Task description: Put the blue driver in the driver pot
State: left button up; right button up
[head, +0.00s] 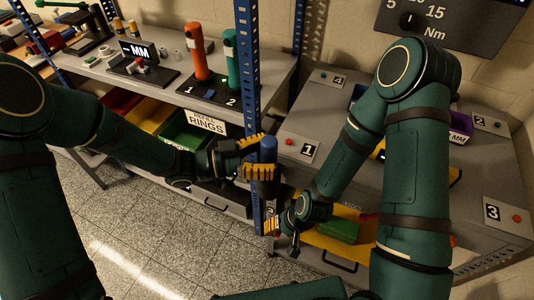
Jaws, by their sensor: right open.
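A blue driver (268,149) with a blue cylindrical handle stands roughly upright in front of the blue rack post. My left gripper (259,160) has its yellow fingers on either side of the driver's handle and appears shut on it. The driver's lower end is hard to make out against the post. My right gripper (272,223) is lower, just right of the post's foot, with yellow fingertips and nothing visible in it. I cannot pick out a driver pot for certain.
A blue perforated post (248,60) stands between two benches. The left bench holds an orange cylinder (197,50) and a green cylinder (233,58) on a black stand. Below are coloured bins, including a green one (185,134). A yellow tray (310,238) holds a green block (338,230).

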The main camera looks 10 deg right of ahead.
pick_arm(q)
jog(key=shift+r, duration=0.1)
jog(key=shift+a+r, duration=0.1)
jog(key=shift+a, duration=0.05)
jog(key=a+p, duration=0.2)
jog(key=a, duration=1)
jog(key=w+f+n+t+y, duration=0.5)
jog(key=f+n+t+y, duration=0.2)
jog(key=f+n, duration=0.45)
jog(key=s+a+f+n+g+y, duration=0.2)
jog(key=s+f+n+g+y, duration=0.1)
jog(key=s+f, duration=0.3)
jog(key=s+a+f+n+g+y, duration=0.2)
jog(key=s+a+f+n+y, duration=0.1)
jog(key=s+f+n+y, duration=0.1)
jog(key=s+f+n, duration=0.1)
jog(key=s+f, duration=0.1)
jog(key=s, duration=0.1)
jog(key=shift+s+g, duration=0.3)
jog(key=shift+g, duration=0.1)
jog(key=shift+a, duration=0.1)
